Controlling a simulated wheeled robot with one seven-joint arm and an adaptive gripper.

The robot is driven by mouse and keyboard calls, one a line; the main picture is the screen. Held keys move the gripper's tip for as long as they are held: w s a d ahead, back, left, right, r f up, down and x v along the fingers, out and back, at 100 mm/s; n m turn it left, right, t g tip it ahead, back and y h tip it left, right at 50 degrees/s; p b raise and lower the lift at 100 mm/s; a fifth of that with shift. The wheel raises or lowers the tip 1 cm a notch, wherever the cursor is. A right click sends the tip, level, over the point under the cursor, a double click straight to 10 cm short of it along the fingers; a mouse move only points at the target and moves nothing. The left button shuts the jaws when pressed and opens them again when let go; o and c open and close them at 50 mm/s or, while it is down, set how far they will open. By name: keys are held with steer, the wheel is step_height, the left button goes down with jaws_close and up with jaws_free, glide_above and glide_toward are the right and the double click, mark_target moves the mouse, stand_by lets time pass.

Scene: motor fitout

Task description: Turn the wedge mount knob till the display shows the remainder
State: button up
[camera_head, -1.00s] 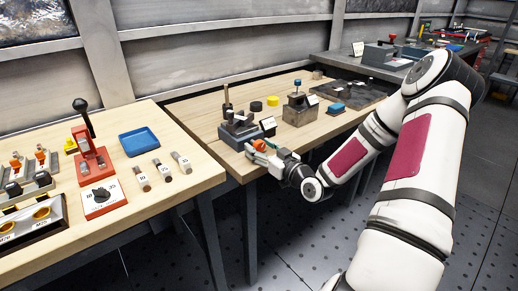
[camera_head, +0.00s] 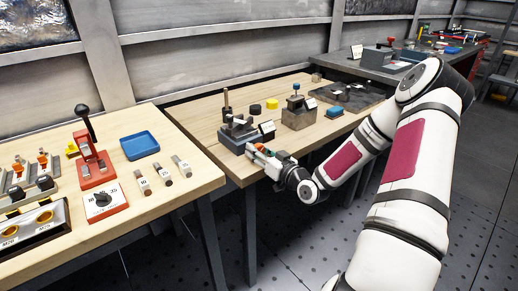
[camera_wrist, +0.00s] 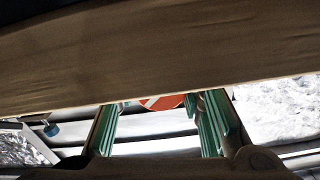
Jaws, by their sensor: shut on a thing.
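The wedge mount (camera_head: 236,136) is a dark grey block with an upright post, near the front left edge of the middle wooden bench. My gripper (camera_head: 259,150) is at the bench's front edge, in front of the mount. It is shut on the orange-red knob, which shows between the green finger pads in the wrist view (camera_wrist: 163,102) with a pale stripe across its face. The fingers partly hide the knob.
The wooden bench front (camera_wrist: 160,55) spans the wrist view close to my fingers. The left bench (camera_head: 190,150) holds a red press and a blue tray.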

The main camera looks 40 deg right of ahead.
steer(key=shift+m, duration=0.6)
steer(key=o, duration=1.2)
steer(key=shift+s, duration=0.1)
steer(key=s, duration=1.1)
steer(key=shift+s+d, duration=0.15)
steer(key=shift+s, duration=0.25)
